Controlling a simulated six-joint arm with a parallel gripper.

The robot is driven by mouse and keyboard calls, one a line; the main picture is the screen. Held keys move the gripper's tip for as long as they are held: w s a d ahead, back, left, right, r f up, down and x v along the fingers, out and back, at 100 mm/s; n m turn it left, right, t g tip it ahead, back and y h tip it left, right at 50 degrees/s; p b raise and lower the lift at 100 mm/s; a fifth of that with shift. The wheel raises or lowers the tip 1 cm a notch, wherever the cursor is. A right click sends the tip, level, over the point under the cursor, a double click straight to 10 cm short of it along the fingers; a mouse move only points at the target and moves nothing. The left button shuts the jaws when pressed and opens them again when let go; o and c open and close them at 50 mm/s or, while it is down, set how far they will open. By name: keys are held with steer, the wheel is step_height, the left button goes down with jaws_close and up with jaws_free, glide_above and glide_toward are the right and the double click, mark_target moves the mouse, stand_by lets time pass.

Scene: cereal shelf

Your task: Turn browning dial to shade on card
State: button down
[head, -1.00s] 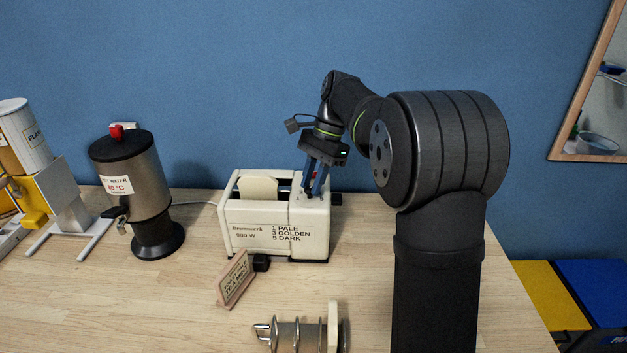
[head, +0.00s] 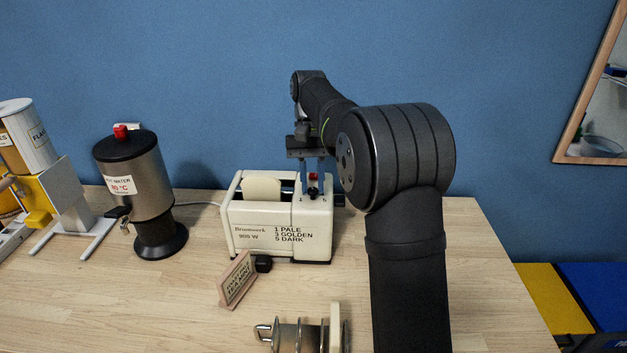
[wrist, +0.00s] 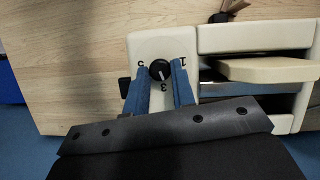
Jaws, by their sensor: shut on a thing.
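The cream toaster (head: 255,215) stands on the table with a legend on its front: 1 pale, 3 golden, 5 dark. Its black browning dial (wrist: 160,69) sits on the top face among the numbers 5, 3 and 1. A light mark on the dial points roughly toward the 3. My gripper (head: 312,192) reaches down from above, its blue fingers shut on the dial, one on each side in the wrist view (wrist: 159,68). The small card (head: 237,280) stands in a wooden holder in front of the toaster; its print is too small to read surely.
A bread slice (head: 262,188) sticks out of the toaster slot. A hot water urn (head: 135,180) stands left, a cereal dispenser (head: 50,190) farther left. The table right of the toaster is clear.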

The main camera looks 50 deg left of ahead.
steer(key=n, duration=0.1)
steer(key=n+t, duration=0.1)
steer(key=n, duration=0.2)
steer(key=shift+s+a+n+t, duration=0.1)
steer(key=shift+s+n+t, duration=0.2)
steer(key=shift+t, duration=0.1)
steer(key=n+t, duration=0.1)
steer(key=n, duration=0.2)
steer(key=shift+n+h, duration=0.3)
steer(key=n, duration=0.1)
steer(key=n+t, duration=0.1)
steer(key=n, duration=0.1)
steer(key=n+t, duration=0.1)
steer(key=shift+s, duration=0.25)
steer(key=shift+s+n+t+y, duration=0.1)
steer(key=shift+n+t+y, duration=0.45)
steer(key=shift+n, duration=1.55)
steer(key=c, duration=1.2)
jaws_free()
steer(key=v, duration=1.2)
steer(key=shift+d, duration=0.25)
